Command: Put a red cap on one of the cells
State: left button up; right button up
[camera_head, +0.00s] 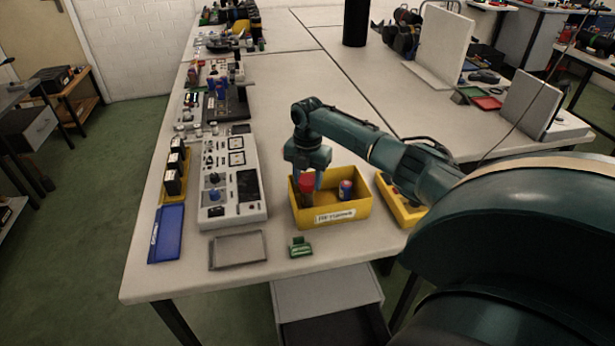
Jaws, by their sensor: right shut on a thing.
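My right gripper (309,178) points down over the left part of a yellow bin (335,214) with a white label on its front. It is shut on a red cap (306,183). A dark reddish shape shows directly below the cap inside the bin; I cannot tell whether it is a cell touching the cap or the bin's shaded inside. A blue cell with a reddish top (345,190) stands in the right part of the same bin, apart from the gripper. My left gripper is not in view.
A second yellow bin (397,208) stands just right, partly hidden by my right arm. A grey instrument panel (232,212) is on the left. A small green holder (300,247) and a grey tray (238,251) lie near the front edge.

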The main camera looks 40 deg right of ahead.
aim_at(308, 179)
jog(key=shift+f+b, duration=0.75)
jog(key=shift+f, duration=0.65)
dwell(1.1)
dwell(0.3)
jog(key=o, duration=1.5)
jog(key=shift+r, duration=0.1)
jog(key=shift+r+p, duration=1.25)
jog(key=shift+p, duration=0.05)
jog(key=shift+r+p, duration=0.6)
jog(key=shift+r, duration=1.6)
